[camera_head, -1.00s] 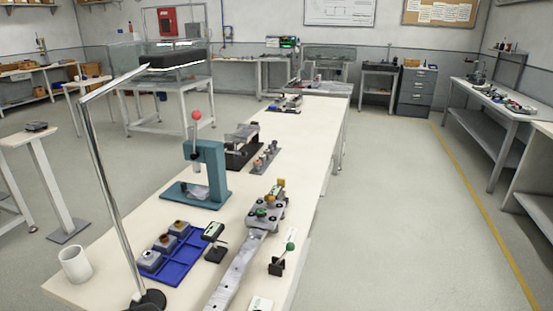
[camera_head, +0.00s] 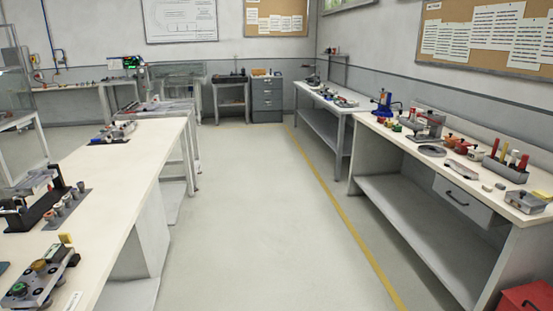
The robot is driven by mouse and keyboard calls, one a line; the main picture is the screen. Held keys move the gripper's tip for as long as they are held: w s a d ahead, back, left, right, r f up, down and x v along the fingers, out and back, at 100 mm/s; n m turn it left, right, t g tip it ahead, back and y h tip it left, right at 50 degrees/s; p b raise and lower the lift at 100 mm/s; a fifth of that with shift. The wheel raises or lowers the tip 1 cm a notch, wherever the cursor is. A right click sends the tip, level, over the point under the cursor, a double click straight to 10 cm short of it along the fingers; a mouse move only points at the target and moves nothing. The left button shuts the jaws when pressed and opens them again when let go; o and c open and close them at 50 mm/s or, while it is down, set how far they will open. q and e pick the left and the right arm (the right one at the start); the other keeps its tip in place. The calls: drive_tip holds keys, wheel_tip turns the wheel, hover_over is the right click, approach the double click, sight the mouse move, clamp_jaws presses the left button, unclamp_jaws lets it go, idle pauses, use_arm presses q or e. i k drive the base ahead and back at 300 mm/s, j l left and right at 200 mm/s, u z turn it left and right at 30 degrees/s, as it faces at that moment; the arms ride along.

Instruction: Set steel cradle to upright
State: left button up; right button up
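I cannot tell for sure which thing is the steel cradle. On the long left table (camera_head: 120,165), a black stand with a grey metal part (camera_head: 40,196) stands near the left edge of the picture. A grey metal fixture with green and dark knobs (camera_head: 38,277) lies at the lower left, partly cut off by the frame. On the right bench (camera_head: 400,142) there is a flat grey metal piece (camera_head: 461,170) and a grey metal block (camera_head: 525,202). Neither of my grippers is in view.
A wide clear floor aisle (camera_head: 255,220) runs between the left table and the right bench, with a yellow line (camera_head: 345,215) along the right. A red box (camera_head: 527,297) stands on the floor at the lower right. A grey drawer cabinet (camera_head: 267,99) stands at the back.

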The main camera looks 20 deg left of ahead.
sight(20, 192)
drive_tip(key=i+u, duration=0.45)
drive_tip(key=i+l+u, duration=0.25)
drive_tip(key=i+u, duration=0.2)
drive_tip(key=i, duration=0.2)
